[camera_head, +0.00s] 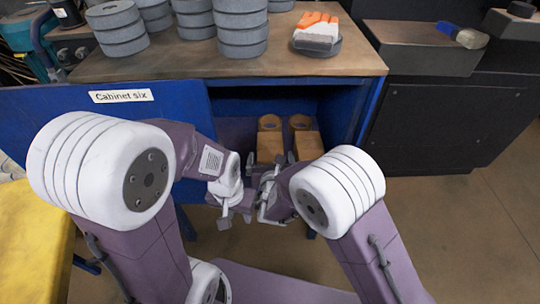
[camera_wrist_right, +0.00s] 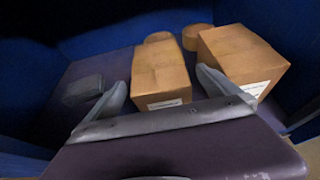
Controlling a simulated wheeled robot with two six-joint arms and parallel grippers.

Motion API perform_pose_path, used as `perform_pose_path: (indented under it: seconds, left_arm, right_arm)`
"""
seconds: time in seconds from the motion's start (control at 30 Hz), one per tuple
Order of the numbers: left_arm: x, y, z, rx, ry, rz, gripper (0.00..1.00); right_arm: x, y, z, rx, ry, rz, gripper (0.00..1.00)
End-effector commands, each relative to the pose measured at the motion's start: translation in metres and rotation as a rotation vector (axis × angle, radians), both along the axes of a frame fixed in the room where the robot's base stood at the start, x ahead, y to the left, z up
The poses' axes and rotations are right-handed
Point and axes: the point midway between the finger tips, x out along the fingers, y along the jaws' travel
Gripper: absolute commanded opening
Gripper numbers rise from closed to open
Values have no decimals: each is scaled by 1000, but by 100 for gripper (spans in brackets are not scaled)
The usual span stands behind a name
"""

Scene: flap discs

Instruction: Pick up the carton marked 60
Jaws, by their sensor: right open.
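Two brown cartons stand inside the open blue cabinet, one on the left (camera_head: 269,147) and one on the right (camera_head: 308,146). In the right wrist view, the left carton (camera_wrist_right: 162,72) lies ahead between the fingers of my right gripper (camera_wrist_right: 160,77). The right carton (camera_wrist_right: 240,58) is beyond the right finger, which covers part of it. Both carry white labels on their near faces, too small to read. My right gripper (camera_head: 270,172) is open and empty at the cabinet opening. My left gripper (camera_head: 235,213) is lower, outside the cabinet; its jaw opening is unclear.
Two brown round pieces (camera_wrist_right: 197,37) sit behind the cartons. A small grey block (camera_wrist_right: 83,90) lies left of them in the cabinet. The cabinet door (camera_head: 150,115) reads "Cabinet six". The tabletop (camera_head: 170,62) above holds stacked grey discs (camera_head: 242,28) and an orange-white item (camera_head: 317,31).

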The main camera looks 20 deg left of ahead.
Motion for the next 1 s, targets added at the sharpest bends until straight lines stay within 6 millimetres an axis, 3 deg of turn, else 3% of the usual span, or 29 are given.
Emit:
perform_pose_path:
  seconds: [0.23, 0.4, 0.53, 0.77, 1.0]
  left_arm:
    - [0, 0, -11, 0, 0, 0, 36]
    - [0, 0, -35, 0, 0, 0, 36]
    - [0, 0, -38, 0, 0, 0, 36]
    - [0, 0, -36, 0, 0, 0, 36]
    - [0, 0, -36, 0, 0, 0, 36]
  right_arm:
    - [14, 4, -9, 0, 0, 0, 100]
    - [41, 12, -26, 2, -2, -3, 100]
    - [54, 16, -28, 0, -1, -1, 100]
    - [56, 17, -27, -1, 1, 0, 100]
    - [56, 17, -27, 0, 0, 0, 33]
